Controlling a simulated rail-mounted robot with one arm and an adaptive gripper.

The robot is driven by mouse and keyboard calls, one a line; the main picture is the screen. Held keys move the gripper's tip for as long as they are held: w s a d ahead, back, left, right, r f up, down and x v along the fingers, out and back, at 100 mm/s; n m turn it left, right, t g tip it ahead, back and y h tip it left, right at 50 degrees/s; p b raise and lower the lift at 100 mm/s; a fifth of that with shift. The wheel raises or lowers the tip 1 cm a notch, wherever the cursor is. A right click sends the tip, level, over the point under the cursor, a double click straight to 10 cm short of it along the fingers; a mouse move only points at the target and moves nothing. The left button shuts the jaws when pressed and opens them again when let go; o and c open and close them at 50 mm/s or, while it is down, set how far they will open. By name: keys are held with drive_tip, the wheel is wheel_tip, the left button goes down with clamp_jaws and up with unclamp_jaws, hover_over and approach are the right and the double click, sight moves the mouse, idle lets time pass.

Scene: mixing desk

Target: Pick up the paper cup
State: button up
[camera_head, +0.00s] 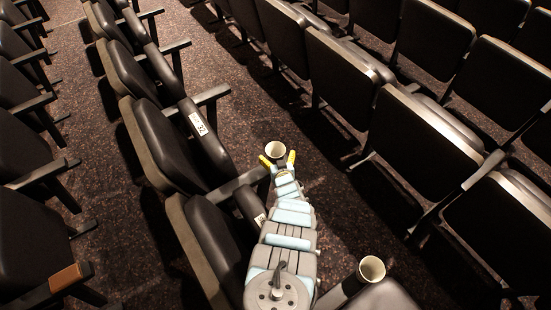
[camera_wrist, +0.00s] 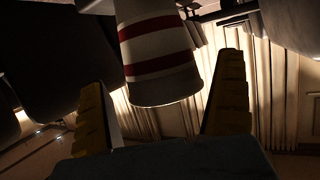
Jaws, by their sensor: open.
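A white paper cup (camera_head: 275,149) with an open top stands upright just beyond my gripper in the head view. In the wrist view the cup (camera_wrist: 157,45) has two red bands and appears between the two fingers, towards their tips. My gripper (camera_head: 278,159) is open, with one yellow fingertip on each side of the cup's near side. In the wrist view, a gap shows between the cup and each finger; contact is not visible. What the cup rests on is hidden. A second, similar cup (camera_head: 371,268) stands at the lower right, away from my gripper.
Rows of dark folding seats (camera_head: 180,145) with armrests (camera_head: 212,94) flank my arm on both sides. A numbered seat (camera_head: 205,140) is close on the left. Speckled carpet (camera_head: 330,190) lies open in the aisle to the right of the gripper.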

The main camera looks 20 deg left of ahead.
sight(275, 150)
drive_tip(key=shift+b+x, duration=1)
drive_tip(key=shift+x, duration=0.25)
drive_tip(key=c, duration=0.7)
